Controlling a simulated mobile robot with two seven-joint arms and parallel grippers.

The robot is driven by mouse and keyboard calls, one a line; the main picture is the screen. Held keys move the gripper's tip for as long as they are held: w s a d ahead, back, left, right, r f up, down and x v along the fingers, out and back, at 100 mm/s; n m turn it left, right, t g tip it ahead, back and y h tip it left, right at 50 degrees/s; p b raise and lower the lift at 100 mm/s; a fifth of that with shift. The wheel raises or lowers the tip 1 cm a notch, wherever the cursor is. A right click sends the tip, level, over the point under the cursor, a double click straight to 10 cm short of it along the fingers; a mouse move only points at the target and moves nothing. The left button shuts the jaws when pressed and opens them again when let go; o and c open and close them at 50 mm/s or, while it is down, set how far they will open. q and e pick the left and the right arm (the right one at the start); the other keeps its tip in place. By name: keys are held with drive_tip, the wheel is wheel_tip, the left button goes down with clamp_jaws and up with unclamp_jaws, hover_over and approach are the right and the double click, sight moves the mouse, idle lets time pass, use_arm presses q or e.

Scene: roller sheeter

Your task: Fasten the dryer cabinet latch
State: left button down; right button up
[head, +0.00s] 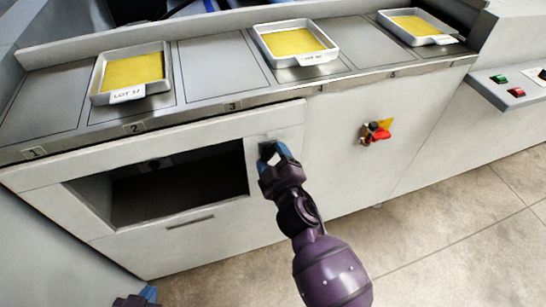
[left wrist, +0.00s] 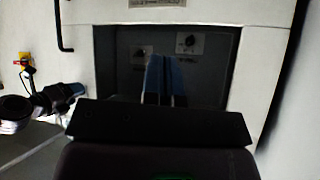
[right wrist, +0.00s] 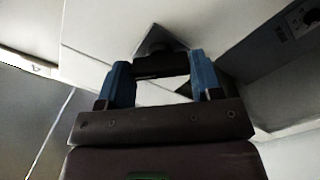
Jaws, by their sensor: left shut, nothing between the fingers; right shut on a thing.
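The dryer cabinet front (head: 330,125) is pale, with a dark open recess (head: 180,188) to the left of my right gripper. The latch (right wrist: 160,64) shows in the right wrist view as a dark bar between the fingers, with a dark angular part behind it. My right gripper (head: 274,150) is shut on the latch at the cabinet front; its blue fingers stand on either side of it (right wrist: 162,78). The fingers hide much of the latch in the head view. My left gripper (left wrist: 164,80) is shut and empty, in front of the recess; only its tip shows low in the head view (head: 149,294).
Trays of yellow sheet (head: 133,73) (head: 298,42) (head: 415,24) stand on the numbered counter. A red and yellow rotary switch (head: 378,130) sticks out to the right of my right gripper. Control knobs (left wrist: 188,42) sit inside the recess. The floor (head: 450,230) is clear at right.

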drive_tip(key=n, duration=0.3)
drive_tip(key=shift+r+n, duration=0.1)
drive_tip(key=shift+n, duration=0.3)
drive_tip(key=n, duration=0.3)
drive_tip(key=shift+n+p, duration=0.3)
drive_tip(key=shift+p, duration=0.1)
drive_tip(key=shift+n, duration=0.6)
drive_tip(key=o, duration=0.8)
drive_tip(key=shift+o, duration=0.6)
